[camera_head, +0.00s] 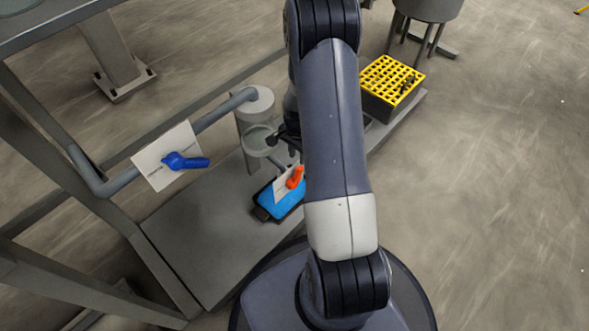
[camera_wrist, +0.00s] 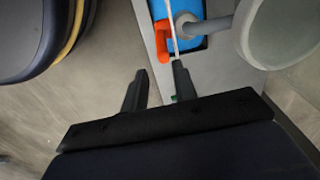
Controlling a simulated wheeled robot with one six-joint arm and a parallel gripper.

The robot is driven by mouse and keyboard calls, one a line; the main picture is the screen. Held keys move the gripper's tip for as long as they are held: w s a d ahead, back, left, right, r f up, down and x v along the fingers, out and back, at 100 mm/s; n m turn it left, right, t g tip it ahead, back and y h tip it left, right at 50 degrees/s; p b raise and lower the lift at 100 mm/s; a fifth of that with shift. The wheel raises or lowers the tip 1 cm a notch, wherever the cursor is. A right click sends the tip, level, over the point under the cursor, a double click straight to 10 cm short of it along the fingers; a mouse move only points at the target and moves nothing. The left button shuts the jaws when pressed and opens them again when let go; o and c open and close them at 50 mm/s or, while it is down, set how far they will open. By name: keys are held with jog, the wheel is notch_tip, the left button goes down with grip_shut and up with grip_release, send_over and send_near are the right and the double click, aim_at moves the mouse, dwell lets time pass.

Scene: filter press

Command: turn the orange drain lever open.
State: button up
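The orange drain lever (camera_head: 295,178) stands on a small white plate (camera_head: 281,188) above a blue-filled dark tray (camera_head: 266,205). In the wrist view the orange lever (camera_wrist: 162,38) lies beyond my fingertips, roughly in line with the gap and nearer the right finger. The plate shows edge-on beside it. My gripper (camera_wrist: 160,78) is open, its two fingers apart with nothing between them. In the head view my gripper (camera_head: 285,136) is dark and partly hidden behind my arm, beside the glass cup (camera_head: 257,141).
A blue lever (camera_head: 184,161) sits on another white plate at the left, on a grey pipe (camera_head: 226,108). The grey platform (camera_head: 190,245) is clear at its front left. A yellow-topped crate (camera_head: 393,72) stands at the back right. Frame beams (camera_head: 85,225) run along the left.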

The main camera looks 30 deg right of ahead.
aim_at(298, 169)
jog(key=shift+w+d+f+m, duration=0.25)
jog(key=shift+d+f+m, duration=0.05)
jog(key=shift+f, duration=0.3)
notch_tip(298, 169, down, 10)
jog(key=b, duration=0.4)
jog(key=shift+f, duration=0.2)
jog(key=shift+c, duration=0.5)
grip_shut()
